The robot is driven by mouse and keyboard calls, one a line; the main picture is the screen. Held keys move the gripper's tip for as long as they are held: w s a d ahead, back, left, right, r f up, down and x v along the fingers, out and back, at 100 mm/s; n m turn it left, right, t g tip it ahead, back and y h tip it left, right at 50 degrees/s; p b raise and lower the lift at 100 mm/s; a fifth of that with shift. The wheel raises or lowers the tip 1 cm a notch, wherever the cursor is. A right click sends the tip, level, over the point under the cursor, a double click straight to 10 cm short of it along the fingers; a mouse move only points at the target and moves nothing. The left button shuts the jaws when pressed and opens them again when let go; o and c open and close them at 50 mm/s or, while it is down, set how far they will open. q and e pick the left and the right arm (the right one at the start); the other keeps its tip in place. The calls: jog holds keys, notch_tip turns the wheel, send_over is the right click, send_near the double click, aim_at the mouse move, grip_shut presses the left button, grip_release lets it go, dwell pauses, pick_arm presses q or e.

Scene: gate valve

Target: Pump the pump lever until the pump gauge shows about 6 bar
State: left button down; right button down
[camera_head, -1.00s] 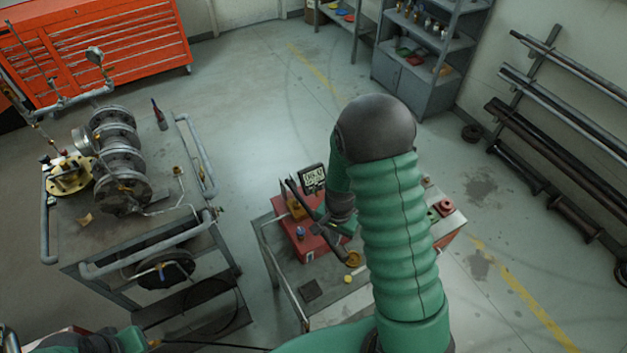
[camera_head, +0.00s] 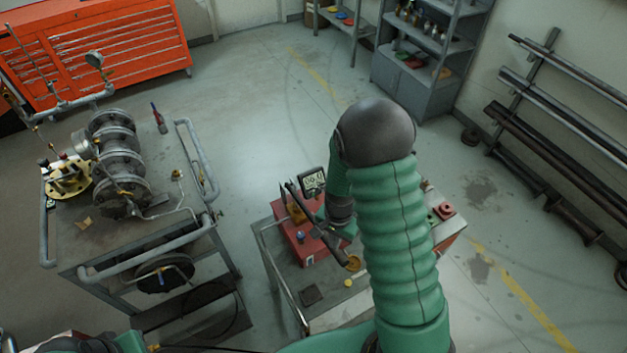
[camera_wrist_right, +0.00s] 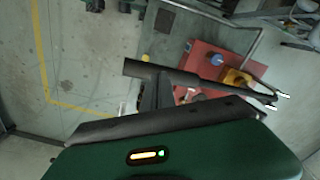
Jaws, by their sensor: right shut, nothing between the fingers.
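The pump is a red box (camera_head: 293,238) on a small grey bench, partly covered by my right arm. The pump gauge (camera_head: 313,181) is a small dark-framed display behind it. Its digits are too small to read surely. My right gripper (camera_head: 320,228) is shut and empty over the pump. Long dark bars cross the pump there; I cannot tell surely which is the pump lever or whether the gripper touches it. In the right wrist view, a dark bar (camera_wrist_right: 200,82) passes in front of the red pump (camera_wrist_right: 203,62). My left gripper is out of view.
A grey cart (camera_head: 125,240) with a flanged valve (camera_head: 120,160) stands at left. An orange tool cabinet (camera_head: 95,50) and grey shelves (camera_head: 430,55) are behind. A pipe rack (camera_head: 565,120) is at right. Open floor lies between the cart and shelves.

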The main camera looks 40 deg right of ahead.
notch_tip(320, 180, up, 5)
jog(key=p, duration=0.4)
jog(key=shift+r+p, duration=0.15)
jog(key=shift+p, duration=0.2)
